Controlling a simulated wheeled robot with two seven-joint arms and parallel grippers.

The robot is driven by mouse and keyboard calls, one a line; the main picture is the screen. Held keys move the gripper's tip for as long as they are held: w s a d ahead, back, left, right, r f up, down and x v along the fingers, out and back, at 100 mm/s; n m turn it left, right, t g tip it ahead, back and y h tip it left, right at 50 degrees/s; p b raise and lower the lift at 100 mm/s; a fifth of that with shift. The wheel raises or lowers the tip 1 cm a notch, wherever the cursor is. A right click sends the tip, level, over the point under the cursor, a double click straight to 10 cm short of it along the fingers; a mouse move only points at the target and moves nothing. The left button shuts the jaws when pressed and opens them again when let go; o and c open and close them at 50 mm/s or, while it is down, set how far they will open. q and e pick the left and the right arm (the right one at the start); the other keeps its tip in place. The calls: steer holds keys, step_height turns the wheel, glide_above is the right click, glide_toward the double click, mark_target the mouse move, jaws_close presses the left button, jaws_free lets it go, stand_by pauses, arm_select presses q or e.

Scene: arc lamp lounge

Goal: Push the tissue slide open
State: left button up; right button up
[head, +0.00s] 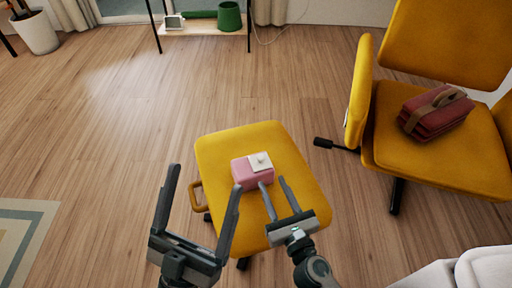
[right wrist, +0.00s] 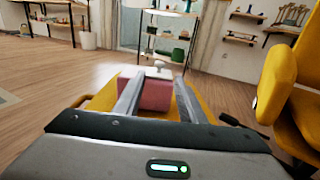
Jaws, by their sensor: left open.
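A pink tissue box (head: 244,178) sits on the yellow ottoman seat (head: 222,144). Its white slide with a small knob (head: 260,161) lies on the right part of the top. My right gripper (head: 273,183) is open with a narrow gap, its fingertips close to the box's front right side. In the right wrist view the pink box (right wrist: 157,97) shows between the two fingers, with the white slide (right wrist: 159,73) above; I cannot tell whether a finger touches it. My left gripper (head: 205,178) is open and empty, left of the box over the seat's left edge.
A tan loop handle (head: 195,197) sticks out at the seat's left side. A yellow chair (head: 440,150) with a dark red bag (head: 434,113) stands at the right. A low shelf (head: 203,27) stands at the back.

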mark_target(262, 161)
steer(key=x, duration=1)
steer(key=shift+w, duration=0.1)
steer(key=b+x, duration=0.1)
steer(key=x, duration=0.2)
steer(key=shift+w+a+f, duration=0.1)
steer(key=shift+w, duration=0.15)
arm_select(q)
steer(key=shift+a+r+t, duration=0.25)
steer(key=shift+r+t, duration=0.05)
steer(key=shift+r, duration=0.2)
steer(key=shift+a+r+t, duration=0.25)
steer(key=shift+r+t, duration=0.05)
steer(key=shift+r, duration=0.15)
arm_select(e)
steer(key=shift+x, duration=0.75)
steer(key=c, duration=0.9)
arm_select(q)
steer(key=shift+f, duration=0.2)
arm_select(e)
jaws_close()
